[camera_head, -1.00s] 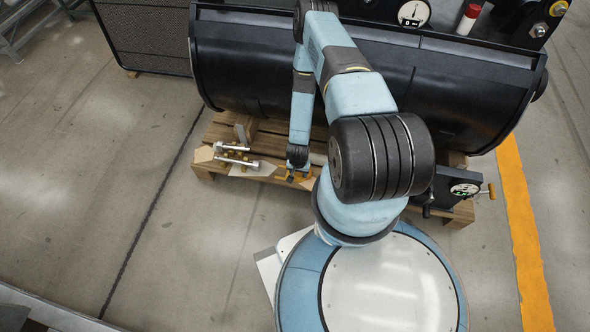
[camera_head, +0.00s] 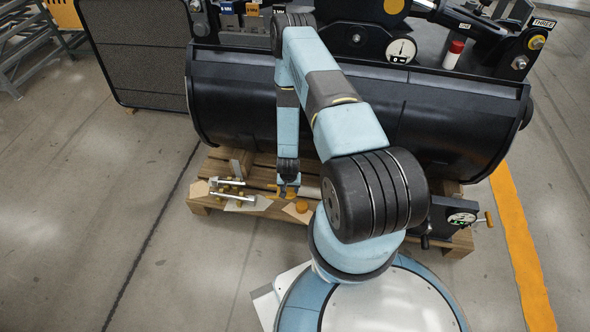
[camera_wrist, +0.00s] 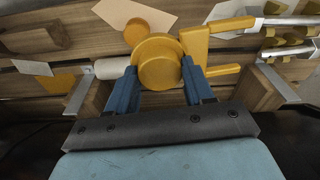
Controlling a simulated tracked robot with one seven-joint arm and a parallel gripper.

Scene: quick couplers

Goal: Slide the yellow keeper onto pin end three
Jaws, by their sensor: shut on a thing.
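The yellow keeper (camera_wrist: 159,62) is in the wrist view, a round body with two flat prongs reaching right. The blue fingers of my gripper (camera_wrist: 160,72) are shut on its round body, one on each side. In the head view my gripper (camera_head: 288,188) points down low over the wooden pallet, with yellow parts at its tips. Whether the keeper still touches the pallet cannot be told. A plate marked THREE (camera_head: 543,23) stands at the upper right, far from my gripper, with a round yellowish pin end (camera_head: 537,42) below its label.
An orange disc (camera_head: 302,206) lies beside my gripper; it also shows in the wrist view (camera_wrist: 136,31). Silver pins with yellow parts (camera_head: 232,196) lie to the left on the pallet (camera_head: 205,208). A large black drum-like bucket (camera_head: 430,110) stands between my gripper and the marked plate.

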